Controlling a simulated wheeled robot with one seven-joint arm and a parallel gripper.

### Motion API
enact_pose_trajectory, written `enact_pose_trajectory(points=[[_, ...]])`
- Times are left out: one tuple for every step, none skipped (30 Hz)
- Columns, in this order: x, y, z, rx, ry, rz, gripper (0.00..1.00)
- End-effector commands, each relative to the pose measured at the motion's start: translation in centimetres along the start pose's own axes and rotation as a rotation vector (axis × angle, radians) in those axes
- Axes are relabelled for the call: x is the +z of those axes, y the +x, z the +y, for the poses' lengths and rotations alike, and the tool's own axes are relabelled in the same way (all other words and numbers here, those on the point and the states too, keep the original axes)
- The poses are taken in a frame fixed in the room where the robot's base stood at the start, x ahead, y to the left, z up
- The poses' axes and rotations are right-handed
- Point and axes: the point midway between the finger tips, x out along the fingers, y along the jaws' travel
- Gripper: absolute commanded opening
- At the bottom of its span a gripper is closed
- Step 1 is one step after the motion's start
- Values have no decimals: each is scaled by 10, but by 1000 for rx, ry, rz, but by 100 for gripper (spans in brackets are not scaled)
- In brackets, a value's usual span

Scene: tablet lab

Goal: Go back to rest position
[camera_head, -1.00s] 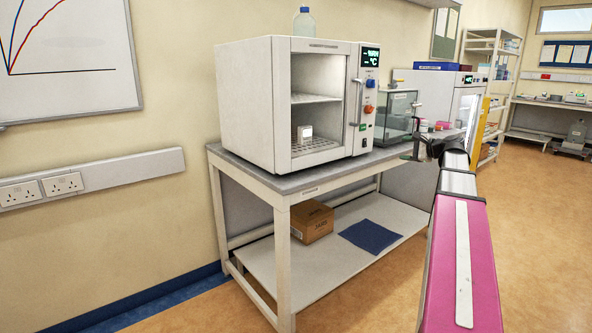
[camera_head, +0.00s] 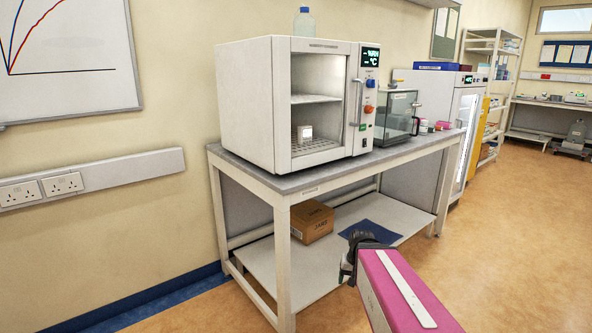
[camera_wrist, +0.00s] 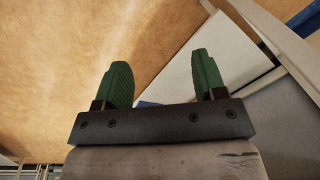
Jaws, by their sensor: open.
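My gripper shows in the wrist view (camera_wrist: 160,80) with its two green fingers apart and nothing between them. Past the fingers lie the tan floor and the bench's lower shelf. In the head view my pink arm reaches in from the bottom right and its dark wrist end is in front of the bench, below the tabletop. The fingers themselves are hidden in that view.
The floor (camera_head: 510,230) to the right is clear.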

Motion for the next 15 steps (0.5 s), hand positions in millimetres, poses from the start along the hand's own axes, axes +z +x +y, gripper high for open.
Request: enact_pose_trajectory(points=[[15,6,0,35,-45,-16,64],[20,10,0,53,-67,-23,64],[26,13,0,73,-93,-31,64],[29,15,1,86,-109,-36,64],[32,17,1,96,-121,-40,64],[34,18,1,105,-132,-43,64],[35,18,2,110,-138,-45,64],[35,19,2,113,-142,-46,64],[35,19,2,115,-145,-46,64],[35,19,2,116,-145,-46,64],[35,19,2,115,-145,-46,64],[35,19,2,115,-144,-46,64],[35,19,2,115,-144,-46,64],[35,19,2,114,-144,-46,64],[34,19,2,114,-143,-46,64]])
